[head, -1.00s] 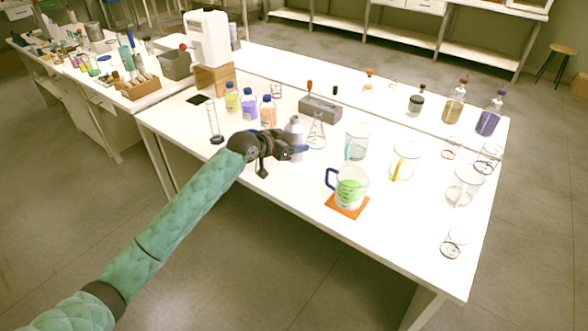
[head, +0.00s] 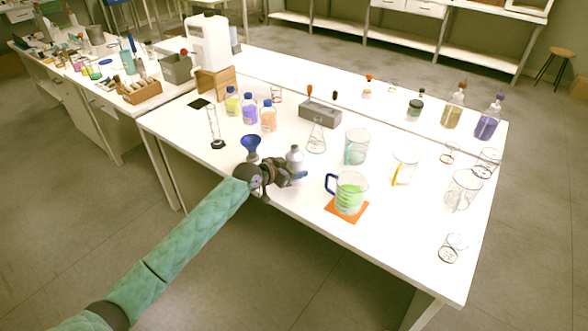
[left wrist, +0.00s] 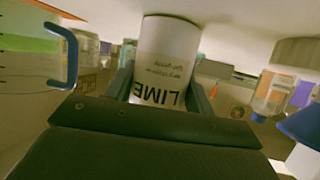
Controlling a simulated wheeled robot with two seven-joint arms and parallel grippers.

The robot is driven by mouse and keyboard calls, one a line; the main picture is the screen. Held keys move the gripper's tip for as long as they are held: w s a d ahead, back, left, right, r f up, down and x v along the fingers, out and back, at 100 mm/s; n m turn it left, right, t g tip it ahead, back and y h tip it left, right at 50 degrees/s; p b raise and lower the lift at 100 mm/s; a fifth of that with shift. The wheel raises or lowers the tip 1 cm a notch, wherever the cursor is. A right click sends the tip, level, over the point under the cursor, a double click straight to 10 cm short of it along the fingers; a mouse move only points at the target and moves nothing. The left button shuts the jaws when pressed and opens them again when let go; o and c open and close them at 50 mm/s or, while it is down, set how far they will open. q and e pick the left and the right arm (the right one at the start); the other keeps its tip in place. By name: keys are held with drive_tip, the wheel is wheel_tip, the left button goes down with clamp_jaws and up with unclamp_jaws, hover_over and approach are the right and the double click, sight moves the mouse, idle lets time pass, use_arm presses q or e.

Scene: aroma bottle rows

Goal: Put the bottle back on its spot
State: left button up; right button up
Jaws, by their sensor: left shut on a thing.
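My left gripper (head: 284,174) is shut on a pale grey-white bottle (head: 294,157) near the front edge of the white bench. In the left wrist view the bottle (left wrist: 166,55) stands between the two fingers, and its label reads LIME, upside down in that picture. The gripper hides the bottle's lower part in the head view, so I cannot tell whether it touches the bench. A row of blue-capped bottles, yellow (head: 232,101), purple (head: 249,108) and orange (head: 268,115), stands behind and to the left. My right gripper is not in view.
A blue funnel (head: 251,143) is just left of the bottle. A conical flask (head: 317,136) and a grey block (head: 320,112) stand behind it. A jug of green liquid (head: 348,194) sits on an orange mat (head: 346,212) to the right. A dark square (head: 198,103) lies at the left.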

use_arm(q)
drive_tip(key=o, duration=1.2)
